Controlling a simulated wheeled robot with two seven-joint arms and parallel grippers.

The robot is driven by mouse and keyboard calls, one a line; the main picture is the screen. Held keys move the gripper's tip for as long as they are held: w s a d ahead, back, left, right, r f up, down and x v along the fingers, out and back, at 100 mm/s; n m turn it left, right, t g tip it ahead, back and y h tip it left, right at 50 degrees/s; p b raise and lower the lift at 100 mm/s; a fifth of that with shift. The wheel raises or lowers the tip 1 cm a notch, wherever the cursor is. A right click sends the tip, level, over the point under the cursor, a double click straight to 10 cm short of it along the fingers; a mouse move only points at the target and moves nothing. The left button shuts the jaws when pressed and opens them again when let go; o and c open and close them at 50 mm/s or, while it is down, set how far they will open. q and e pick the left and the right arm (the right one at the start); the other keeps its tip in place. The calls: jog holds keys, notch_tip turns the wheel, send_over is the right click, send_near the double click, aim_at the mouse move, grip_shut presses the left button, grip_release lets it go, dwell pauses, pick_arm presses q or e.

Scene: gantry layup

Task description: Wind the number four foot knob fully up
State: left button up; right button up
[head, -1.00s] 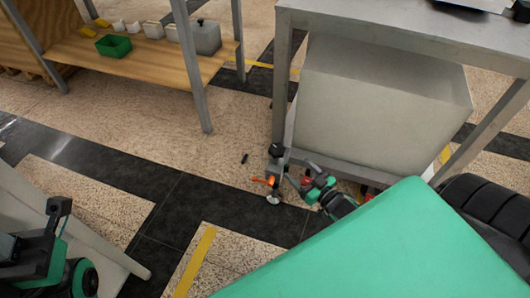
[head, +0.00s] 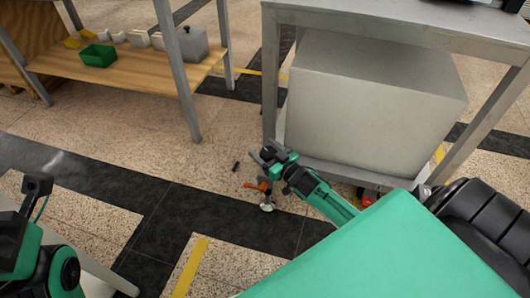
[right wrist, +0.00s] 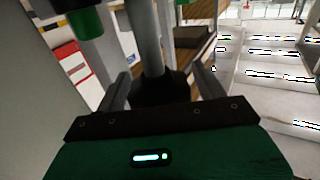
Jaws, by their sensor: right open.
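The black foot knob (right wrist: 160,88) shows in the right wrist view around a grey upright post, between the two fingers of my right gripper (right wrist: 160,90). The fingers are open, one on each side of it; I cannot tell if they touch it. In the head view my right gripper (head: 268,156) is at the lower part of the near-left table leg and hides the knob. Below it are an orange lever (head: 257,186) and a round silver foot pad (head: 267,207) on the floor. I see no number on the foot. My left gripper (head: 37,186) is at the left edge, its jaws unclear.
A grey metal table (head: 400,27) stands over a large pale box (head: 365,105), close to my right arm. A wooden shelf (head: 120,78) with a green bin (head: 98,55) is at upper left.

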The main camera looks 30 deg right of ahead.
jog(key=shift+w, duration=0.1)
jog(key=c, duration=1)
jog(key=shift+r+n+y, duration=0.15)
jog(key=shift+n+y, duration=0.25)
jog(key=shift+y, duration=0.2)
